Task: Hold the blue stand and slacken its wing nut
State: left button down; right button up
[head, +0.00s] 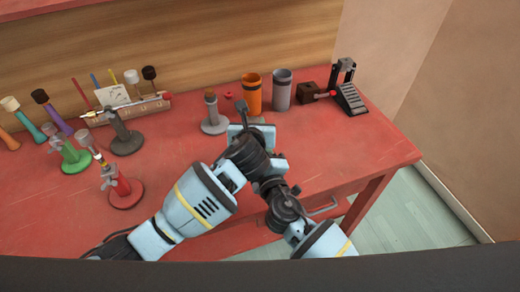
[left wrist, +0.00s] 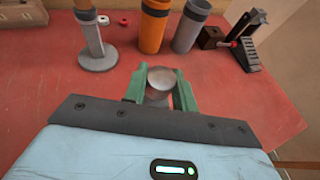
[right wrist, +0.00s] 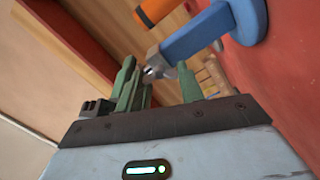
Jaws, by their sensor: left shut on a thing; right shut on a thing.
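The blue stand shows in the right wrist view (right wrist: 200,32), with a round blue base and a blue post. Its grey wing nut (right wrist: 158,66) is between the right gripper's green fingers (right wrist: 157,75), which are shut on it. In the left wrist view, my left gripper (left wrist: 160,76) is shut around an upright pale grey cylinder (left wrist: 160,80), the top of the stand. My wrists hide the blue stand there, and the right gripper's fingers are hidden too.
A grey stand (head: 214,124), an orange cup (head: 251,96) and a grey cup (head: 281,92) stand just behind. A black pedal device (head: 350,98) is right of them. Red (head: 126,192), green (head: 75,162) and dark (head: 126,142) stands are at left. The right table corner is clear.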

jog(key=o, duration=1)
jog(key=m, duration=1.2)
jog(key=shift+a+r, duration=0.1)
jog(key=shift+r, duration=0.05)
jog(key=shift+m, duration=0.4)
